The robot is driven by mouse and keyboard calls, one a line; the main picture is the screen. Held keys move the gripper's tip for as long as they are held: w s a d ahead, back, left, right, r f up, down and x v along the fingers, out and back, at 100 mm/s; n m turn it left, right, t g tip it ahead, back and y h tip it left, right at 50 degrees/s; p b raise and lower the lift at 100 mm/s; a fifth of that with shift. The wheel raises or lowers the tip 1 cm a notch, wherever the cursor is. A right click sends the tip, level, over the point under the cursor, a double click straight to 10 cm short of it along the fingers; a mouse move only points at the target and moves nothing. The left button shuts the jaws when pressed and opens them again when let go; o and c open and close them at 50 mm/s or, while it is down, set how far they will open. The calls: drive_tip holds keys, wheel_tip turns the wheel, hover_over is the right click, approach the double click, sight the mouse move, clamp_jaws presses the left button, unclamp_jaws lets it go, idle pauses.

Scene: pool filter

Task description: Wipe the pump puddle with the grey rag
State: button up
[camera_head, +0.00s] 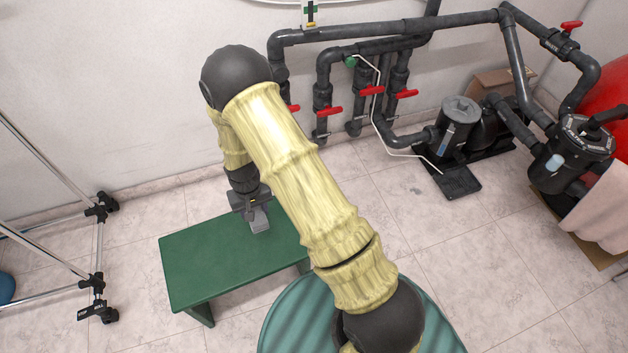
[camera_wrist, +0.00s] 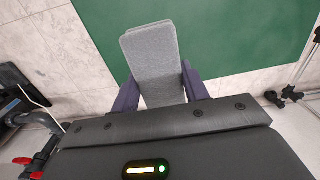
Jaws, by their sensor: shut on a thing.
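The grey rag (camera_wrist: 155,52) looks like a folded, flat grey strip in the wrist view. My gripper (camera_wrist: 162,90) is shut on it, with a dark finger on each side, and the rag's far end sticks out past the fingertips. In the head view my gripper (camera_head: 250,206) points down over the green bench (camera_head: 190,262), with the grey rag (camera_head: 259,221) below it. I cannot tell whether the rag touches the bench top. The grey-lidded pump (camera_head: 460,120) stands on the floor at the upper right.
Black pipes with red valve handles (camera_head: 329,111) run along the back wall. A black filter unit (camera_head: 580,150) and a pink towel (camera_head: 606,208) are at the right. A metal rack (camera_head: 95,250) on castors stands left. Tiled floor (camera_head: 440,240) is open between bench and pump.

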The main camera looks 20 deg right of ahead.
drive_tip(key=w+d+r, duration=0.3)
drive_tip(key=d+r, duration=0.6)
drive_tip(key=d, duration=0.3)
drive_tip(key=shift+w+d, duration=0.15)
